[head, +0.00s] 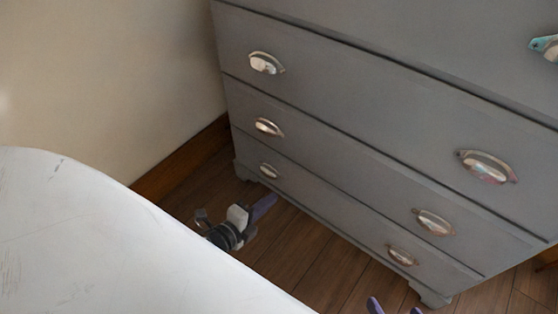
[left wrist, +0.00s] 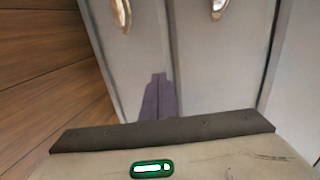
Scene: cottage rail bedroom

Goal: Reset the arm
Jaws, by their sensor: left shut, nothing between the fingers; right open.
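My left gripper (head: 263,206) is in the head view, low in front of the grey chest of drawers (head: 330,110), beyond the edge of a white surface. Its purple fingers are shut with nothing between them and point toward the chest's lower left part. In the left wrist view the closed purple fingers (left wrist: 158,97) show against the grey drawer fronts. My right gripper (head: 395,309) shows only as two purple fingertips, spread apart, at the bottom edge of the head view. The rest of my right arm is out of view.
A worn white rounded surface (head: 90,240) fills the lower left and hides part of my left arm. A cream wall (head: 110,80) with a brown baseboard stands at the left. The wooden floor (head: 290,240) between the white surface and the chest is bare. All drawers in view look closed.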

